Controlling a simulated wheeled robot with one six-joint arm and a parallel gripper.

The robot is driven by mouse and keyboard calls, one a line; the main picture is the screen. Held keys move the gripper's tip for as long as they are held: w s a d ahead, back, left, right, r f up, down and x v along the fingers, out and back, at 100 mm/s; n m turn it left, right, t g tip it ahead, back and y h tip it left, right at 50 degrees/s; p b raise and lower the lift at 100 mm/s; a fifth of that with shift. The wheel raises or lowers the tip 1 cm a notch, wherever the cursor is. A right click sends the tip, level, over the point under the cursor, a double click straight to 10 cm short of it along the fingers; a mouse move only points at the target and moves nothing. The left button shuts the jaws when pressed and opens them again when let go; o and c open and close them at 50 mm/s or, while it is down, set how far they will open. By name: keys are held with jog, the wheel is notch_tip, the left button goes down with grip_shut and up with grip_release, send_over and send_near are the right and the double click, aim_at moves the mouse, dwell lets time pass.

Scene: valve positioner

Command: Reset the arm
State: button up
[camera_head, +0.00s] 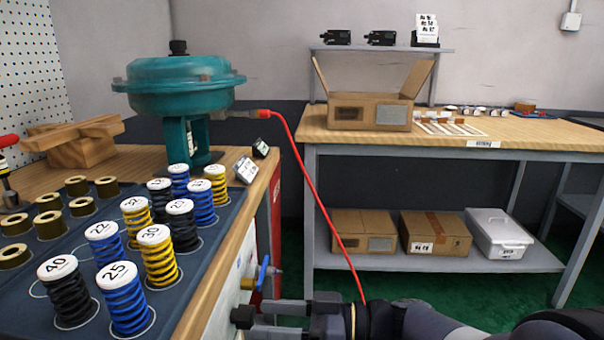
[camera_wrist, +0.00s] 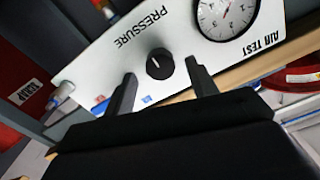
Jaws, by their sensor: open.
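My gripper (camera_head: 262,318) is low at the front of the left bench, reaching left toward its white front panel. In the wrist view its two open fingers (camera_wrist: 160,72) stand either side of a black pressure knob (camera_wrist: 160,63), with a gap on each side. Nothing is held. The knob also shows in the head view (camera_head: 243,317) at the fingertips. The white panel (camera_wrist: 100,75) carries the words PRESSURE and AIR TEST and a round dial gauge (camera_wrist: 226,14). My arm comes in from the lower right.
On the left bench stand a teal actuator (camera_head: 180,85), several numbered springs (camera_head: 125,300) and brass rings (camera_head: 50,225). A red hose (camera_head: 318,190) hangs down near my arm. A blue-handled valve (camera_head: 262,272) is just above my gripper. Another bench (camera_head: 500,140) holds an open carton (camera_head: 370,112).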

aim_at(253, 318)
jog(key=a, duration=0.3)
jog(key=shift+w+a+b, duration=0.1)
jog(key=shift+a+b, duration=0.25)
jog(key=shift+d+m, duration=0.15)
jog(key=shift+m, duration=0.15)
jog(key=m, duration=1.4)
jog(key=m+p, duration=0.2)
jog(key=shift+r+m, duration=0.25)
jog(key=shift+m, duration=0.05)
jog(key=shift+f+m+p, duration=0.15)
jog(key=shift+m+p, duration=0.45)
jog(key=shift+m, duration=0.2)
